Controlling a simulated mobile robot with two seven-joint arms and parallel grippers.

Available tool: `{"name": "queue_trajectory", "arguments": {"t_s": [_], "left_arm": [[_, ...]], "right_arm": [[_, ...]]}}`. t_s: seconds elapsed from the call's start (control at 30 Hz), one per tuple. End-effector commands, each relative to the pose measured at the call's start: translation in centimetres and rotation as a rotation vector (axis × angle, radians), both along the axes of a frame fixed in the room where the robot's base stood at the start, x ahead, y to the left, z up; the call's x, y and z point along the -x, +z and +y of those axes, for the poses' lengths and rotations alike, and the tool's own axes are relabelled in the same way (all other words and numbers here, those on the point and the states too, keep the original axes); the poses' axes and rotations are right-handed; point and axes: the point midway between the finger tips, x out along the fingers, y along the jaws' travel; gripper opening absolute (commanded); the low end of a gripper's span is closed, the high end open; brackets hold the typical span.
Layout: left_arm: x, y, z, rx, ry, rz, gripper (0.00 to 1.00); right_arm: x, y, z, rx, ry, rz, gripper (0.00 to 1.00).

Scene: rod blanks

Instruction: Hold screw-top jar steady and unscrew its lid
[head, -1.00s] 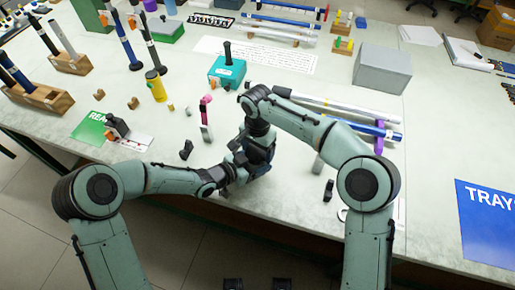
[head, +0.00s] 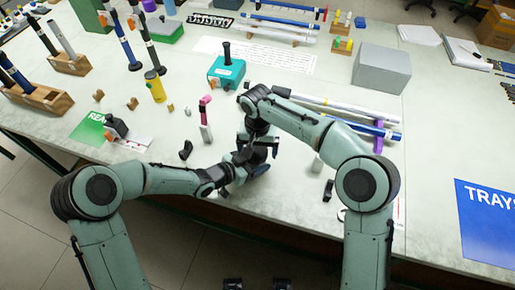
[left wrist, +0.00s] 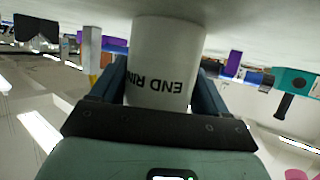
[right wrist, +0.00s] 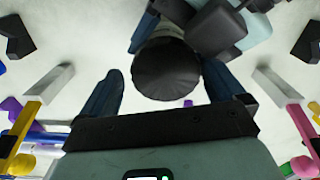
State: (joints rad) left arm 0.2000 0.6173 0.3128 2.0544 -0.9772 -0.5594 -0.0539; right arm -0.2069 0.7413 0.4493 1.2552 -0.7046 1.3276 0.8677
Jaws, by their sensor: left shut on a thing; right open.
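The screw-top jar shows in the left wrist view as a white body (left wrist: 168,45) with upside-down lettering that starts "END RIN". My left gripper (left wrist: 164,78) is shut on it, one finger on each side. The jar's round black lid (right wrist: 167,72) shows from above in the right wrist view. My right gripper (right wrist: 162,78) is open, its fingers spread to either side of the lid, with a clear gap on the left. In the head view the two grippers meet near the table's front, right (head: 262,143) above left (head: 238,170), and hide most of the jar.
A teal box (head: 227,71) and a yellow cylinder (head: 155,86) stand beyond the grippers. Rods (head: 345,117) lie on supports behind my right arm. A grey box (head: 382,67) stands at the back right. Small dark parts lie nearby (head: 186,149).

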Motion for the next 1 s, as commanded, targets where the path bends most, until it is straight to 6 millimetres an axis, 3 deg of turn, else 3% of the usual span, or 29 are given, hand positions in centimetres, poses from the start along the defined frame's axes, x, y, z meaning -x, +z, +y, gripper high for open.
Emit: {"name": "queue_trajectory", "arguments": {"t_s": [0.13, 0.4, 0.63, 1.0], "left_arm": [[0.2, 0.0, -0.3, 0.0, -0.009, 0.001, 0.0], [0.2, 0.0, -0.3, 0.001, -0.008, 0.001, 0.0], [0.2, 0.0, -0.3, 0.001, -0.007, 0.001, 0.0], [0.2, 0.0, -0.2, 0.0, -0.006, 0.0, 0.0]], "right_arm": [[0.0, 0.5, 0.3, -0.006, 0.002, -0.003, 1.0], [0.0, 4.0, 0.3, -0.006, 0.003, -0.005, 1.0], [0.1, 4.6, 0.3, -0.001, -0.019, 0.002, 1.0], [0.3, 6.1, 0.4, 0.015, -0.383, 0.015, 1.0]]}}
